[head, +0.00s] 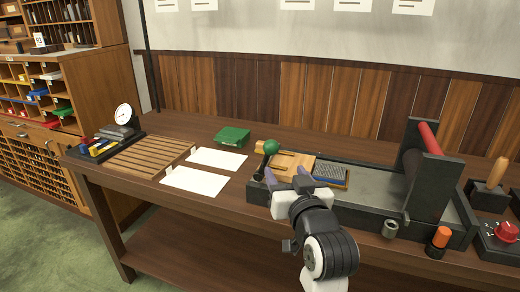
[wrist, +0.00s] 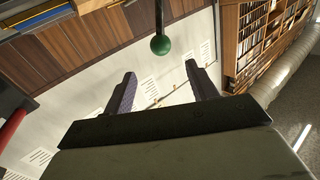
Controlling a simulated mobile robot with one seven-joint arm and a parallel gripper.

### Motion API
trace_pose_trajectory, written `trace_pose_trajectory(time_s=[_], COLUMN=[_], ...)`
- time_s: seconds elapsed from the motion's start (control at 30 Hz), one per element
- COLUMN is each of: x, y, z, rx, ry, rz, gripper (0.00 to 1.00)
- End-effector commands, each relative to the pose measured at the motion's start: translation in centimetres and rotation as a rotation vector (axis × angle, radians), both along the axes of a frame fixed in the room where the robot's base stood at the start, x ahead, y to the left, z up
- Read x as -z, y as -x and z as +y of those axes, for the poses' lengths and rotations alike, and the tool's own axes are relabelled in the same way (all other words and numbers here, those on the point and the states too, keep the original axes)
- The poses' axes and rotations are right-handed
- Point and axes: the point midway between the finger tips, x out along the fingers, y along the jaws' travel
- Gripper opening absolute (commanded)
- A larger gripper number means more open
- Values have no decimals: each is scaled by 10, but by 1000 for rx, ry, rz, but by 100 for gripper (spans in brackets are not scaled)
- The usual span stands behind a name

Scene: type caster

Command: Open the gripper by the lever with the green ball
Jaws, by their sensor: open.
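The green ball (head: 271,146) tops a short dark lever (head: 265,166) at the left end of a dark press on the bench. In the wrist view the green ball (wrist: 160,45) hangs at the top centre on its dark rod, beyond the fingertips and between their lines. My gripper (head: 287,178) is open and empty, just right of the lever and in front of the press bed in the head view. Its two fingers (wrist: 160,82) are spread apart in the wrist view. I see no contact with the ball. The lever's lower end is partly hidden.
The press has a red roller (head: 428,136) and a wooden block (head: 291,163) with a type plate (head: 330,173). An orange-topped knob (head: 440,238) stands at the front right.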

Motion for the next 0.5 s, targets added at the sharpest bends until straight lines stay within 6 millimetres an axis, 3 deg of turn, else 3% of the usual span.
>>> trace_pose_trajectory(time_s=[0.5], x=[-2], y=[-98], z=[29], rx=[-3], ry=[0], rz=[1], gripper=[57])
